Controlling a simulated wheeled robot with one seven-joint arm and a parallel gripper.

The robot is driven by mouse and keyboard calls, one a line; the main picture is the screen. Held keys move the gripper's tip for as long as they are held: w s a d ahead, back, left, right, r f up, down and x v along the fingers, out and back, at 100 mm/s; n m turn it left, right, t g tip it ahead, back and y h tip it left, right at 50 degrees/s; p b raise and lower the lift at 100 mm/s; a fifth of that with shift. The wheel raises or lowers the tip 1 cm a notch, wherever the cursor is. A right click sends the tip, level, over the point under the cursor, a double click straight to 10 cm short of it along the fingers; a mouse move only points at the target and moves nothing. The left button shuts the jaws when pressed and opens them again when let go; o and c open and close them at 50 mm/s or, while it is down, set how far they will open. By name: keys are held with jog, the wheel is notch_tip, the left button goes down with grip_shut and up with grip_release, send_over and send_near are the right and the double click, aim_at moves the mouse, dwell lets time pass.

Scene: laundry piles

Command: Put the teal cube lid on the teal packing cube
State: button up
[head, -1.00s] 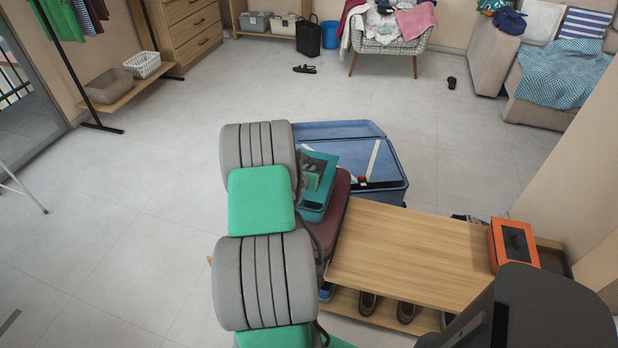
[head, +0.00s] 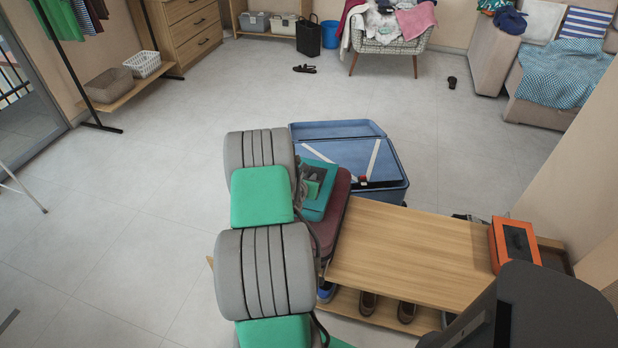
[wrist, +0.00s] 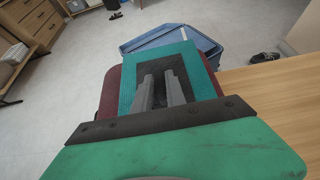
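The teal cube lid (wrist: 127,92) is a teal frame with a dark mesh panel, filling the middle of the wrist view. In the head view the lid (head: 331,176) is partly hidden by my arm. My gripper (wrist: 159,76) is over the panel, its two grey fingers close together with a narrow gap. They seem shut on the lid's middle; the grip point itself is not clear. The teal packing cube (head: 315,213) shows only as a teal side below the lid, on a maroon suitcase (head: 341,200). I cannot tell whether lid and cube touch all round.
An open blue suitcase (head: 392,188) lies on the floor behind. A wooden bench (head: 405,250) stands to the right, with an orange case (head: 500,245) at its right end and shoes (head: 405,312) on its lower shelf.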

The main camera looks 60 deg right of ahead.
jog(key=o, duration=0.3)
jog(key=shift+a+r+p, duration=0.2)
jog(key=shift+r+p, duration=0.45)
jog(key=shift+r, duration=0.3)
jog(key=v, duration=1.1)
jog(key=w+a+r+m+t+y, duration=0.1)
jog(key=w+a+r+m+y, duration=0.2)
jog(key=w+a+m, duration=0.35)
jog(key=w+a+r+m+t+y, duration=0.15)
jog(key=w+a+r+m, duration=0.25)
jog(key=w+a, duration=0.55)
jog(key=s+a+r+m+y, duration=0.1)
jog(key=a+r+m+y, duration=0.15)
jog(key=a, duration=0.75)
jog(key=s+a+r+m+y, duration=0.1)
jog(key=a+r+m+y, duration=0.15)
jog(key=a, duration=0.65)
jog(key=s+a+m, duration=0.1)
jog(key=s+a, duration=0.1)
jog(key=a, duration=0.2)
jog(key=s+a+r+m+g+y, duration=0.1)
jog(key=s+a, duration=0.1)
jog(key=a, duration=0.2)
jog(key=s+a+r+m+y, duration=0.1)
jog(key=s+a+m, duration=0.1)
jog(key=s+a, duration=0.1)
jog(key=shift+a+r+g+y, duration=0.25)
jog(key=shift+a+g, duration=0.1)
jog(key=shift+a, duration=0.1)
